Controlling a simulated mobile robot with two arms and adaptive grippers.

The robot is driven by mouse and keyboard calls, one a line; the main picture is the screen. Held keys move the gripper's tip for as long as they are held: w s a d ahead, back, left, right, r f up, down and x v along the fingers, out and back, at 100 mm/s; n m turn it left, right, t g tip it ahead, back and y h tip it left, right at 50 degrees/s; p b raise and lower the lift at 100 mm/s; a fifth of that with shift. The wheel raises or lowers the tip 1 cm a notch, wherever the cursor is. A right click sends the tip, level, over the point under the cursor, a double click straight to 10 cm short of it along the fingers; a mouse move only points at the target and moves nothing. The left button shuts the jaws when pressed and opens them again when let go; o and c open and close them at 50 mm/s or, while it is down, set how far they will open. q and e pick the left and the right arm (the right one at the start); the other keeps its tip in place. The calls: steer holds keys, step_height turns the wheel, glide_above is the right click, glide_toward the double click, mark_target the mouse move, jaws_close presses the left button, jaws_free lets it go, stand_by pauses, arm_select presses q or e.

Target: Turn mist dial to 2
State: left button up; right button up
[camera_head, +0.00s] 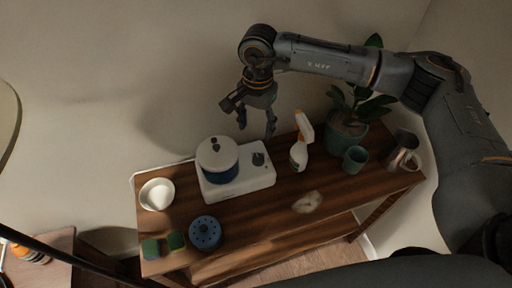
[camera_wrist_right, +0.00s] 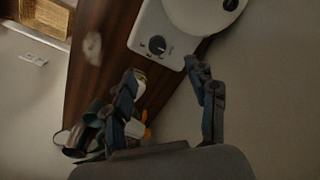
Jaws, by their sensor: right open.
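A dark round dial (camera_head: 258,159) sits on the right part of a white base unit (camera_head: 250,183) on the wooden table. It also shows in the right wrist view (camera_wrist_right: 157,45), with small markings around it too small to read. A white and blue pot-like vessel (camera_head: 217,160) stands on the left part of the base. My right gripper (camera_head: 256,129) is open and empty, fingers pointing down, above and behind the dial and apart from it. In the right wrist view, its fingers (camera_wrist_right: 163,72) are spread just below the dial. My left gripper is not in view.
A spray bottle (camera_head: 299,156) stands close right of the base. Further right are a potted plant (camera_head: 346,134), a green cup (camera_head: 355,160) and a metal pitcher (camera_head: 402,151). A white bowl (camera_head: 157,203), blue round holder (camera_head: 205,241) and sponges (camera_head: 176,241) are left and front.

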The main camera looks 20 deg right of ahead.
steer(key=d, duration=0.1)
steer(key=p, duration=0.4)
glide_toward(258, 157)
step_height(258, 157, down, 7)
steer(key=shift+s+a, duration=0.15)
steer(key=shift+f, duration=0.85)
steer(key=shift+c, duration=0.2)
steer(key=c, duration=1.1)
